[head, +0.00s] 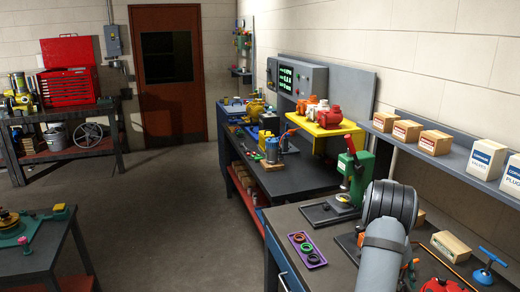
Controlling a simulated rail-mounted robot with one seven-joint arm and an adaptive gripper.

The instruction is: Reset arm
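My arm (385,250) rises from the bottom right of the head view, with a dark rounded joint at its upper end. My gripper does not show; the fingers are outside the picture or hidden behind the arm. A blue-bodied motor-like unit (272,149) stands on that bench below the shelf. I cannot make out any tags on them.
A green press (357,170) stands close behind my arm on the near bench. A purple tray (307,250) with rings lies left of the arm. Boxes (435,142) line the right shelf. The floor is clear.

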